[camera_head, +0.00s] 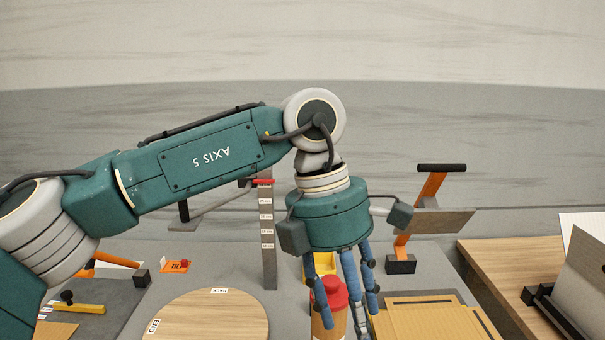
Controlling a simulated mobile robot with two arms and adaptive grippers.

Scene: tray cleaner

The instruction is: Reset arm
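My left arm comes in from the left and crosses the middle of the view. Its green wrist hangs over the grey work surface. My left gripper (347,302) points down with its blue fingers spread apart, and I see nothing held between them. A bottle with a red cap (330,292) stands at the fingers; the fingers and the bottle overlap in the view, and I cannot tell whether they touch. The lower part of the bottle is cut off by the bottom edge. My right gripper is not in view.
A round wooden board (205,318) lies left of the bottle. A grey labelled post (267,240) stands behind it. A yellow container (325,262) is behind the bottle. Brown cardboard (430,318) lies to the right. An orange stand with a black handle (431,190) rises at the back right.

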